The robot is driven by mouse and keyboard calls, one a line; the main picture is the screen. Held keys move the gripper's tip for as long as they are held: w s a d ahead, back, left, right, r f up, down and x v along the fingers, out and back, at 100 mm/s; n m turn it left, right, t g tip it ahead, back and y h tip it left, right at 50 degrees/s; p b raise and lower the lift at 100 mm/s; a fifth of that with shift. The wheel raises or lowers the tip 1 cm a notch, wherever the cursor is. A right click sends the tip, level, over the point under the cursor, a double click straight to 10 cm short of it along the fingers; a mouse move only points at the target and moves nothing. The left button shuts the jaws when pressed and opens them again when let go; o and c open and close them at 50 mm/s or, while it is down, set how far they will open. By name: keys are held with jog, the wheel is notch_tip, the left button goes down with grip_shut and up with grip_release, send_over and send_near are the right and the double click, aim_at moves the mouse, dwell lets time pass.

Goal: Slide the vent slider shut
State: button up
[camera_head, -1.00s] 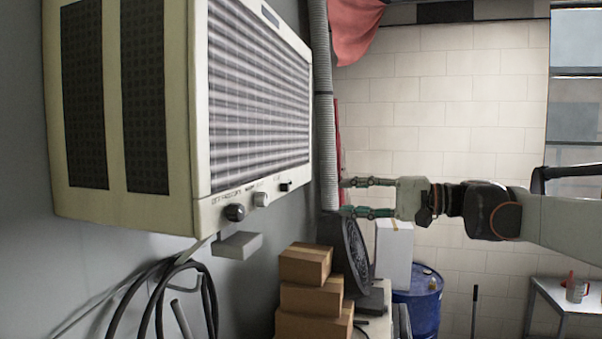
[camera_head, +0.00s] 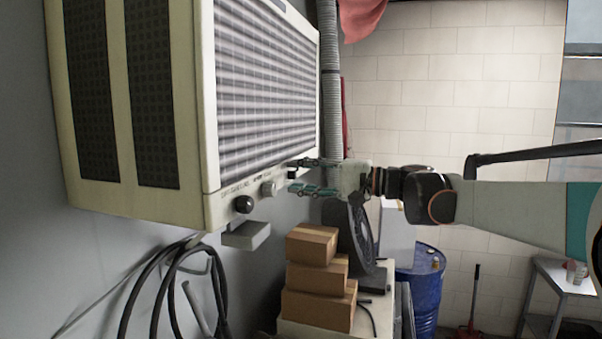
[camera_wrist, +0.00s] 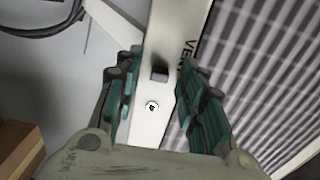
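The vent slider (camera_head: 292,175) is a small dark knob at the right end of the control strip, under the louvred grille of the cream wall unit (camera_head: 212,205). In the wrist view the slider (camera_wrist: 159,74) is a small dark block beside lettering that begins "VEN". My gripper (camera_head: 294,175) is open, its green-padded fingers one above the other at the strip. In the wrist view the fingers (camera_wrist: 157,65) stand on either side of the slider, with gaps between. I cannot tell whether either finger touches it.
A grey box (camera_head: 246,235) is below the unit. Stacked cartons (camera_head: 318,275), a black fan (camera_head: 352,235) and a blue drum (camera_head: 425,285) stand lower down. A ribbed duct (camera_head: 331,90) runs behind.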

aim_at(278, 181)
jog(key=shift+w+a, duration=0.1)
jog(key=shift+a, duration=0.1)
grip_shut()
jog(key=shift+s+a+b, duration=0.2)
jog(key=shift+s+a, duration=0.15)
jog(key=shift+s, duration=0.5)
jog(key=shift+s+a+b, duration=0.25)
jog(key=shift+s+a, duration=0.05)
jog(key=shift+s, duration=0.5)
jog(key=shift+s+a+b, duration=0.2)
jog(key=shift+s+a, duration=0.15)
jog(key=shift+s, duration=0.5)
jog(key=shift+f, duration=0.1)
jog(key=shift+c, duration=0.7)
grip_release()
jog(key=shift+o, duration=0.7)
jog(key=shift+s, duration=0.1)
